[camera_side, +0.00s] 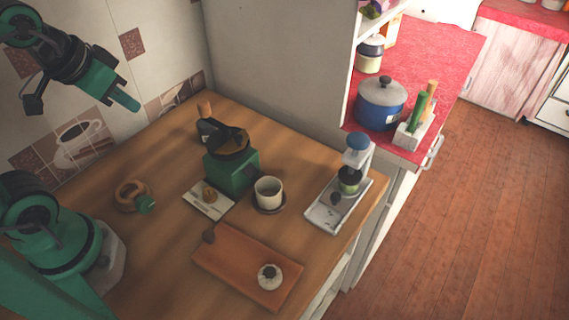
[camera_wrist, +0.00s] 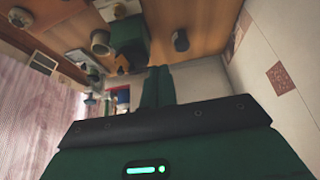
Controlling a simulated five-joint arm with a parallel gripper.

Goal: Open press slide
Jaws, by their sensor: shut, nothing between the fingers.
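A press stands at the right end of the wooden counter in the side view. It has a pale grey base plate (camera_side: 325,217), a white upright (camera_side: 362,155) and a blue knob (camera_side: 357,142) on top. A dark green and black round part (camera_side: 349,179) sits under the knob, and a small dark knob (camera_side: 336,198) is on the base. I cannot tell for sure which part is the slide. My gripper (camera_side: 126,102) is shut and empty, high at the upper left, far from the press. Its green fingers (camera_wrist: 158,86) lie together in the wrist view.
A green machine (camera_side: 232,171) with a dark top and a cup (camera_side: 267,190) on a dark saucer stand mid-counter. A white slab (camera_side: 208,200), a brown ring (camera_side: 131,195) and a brown board (camera_side: 222,262) lie around. A blue pot (camera_side: 380,103) stands beyond on the red counter.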

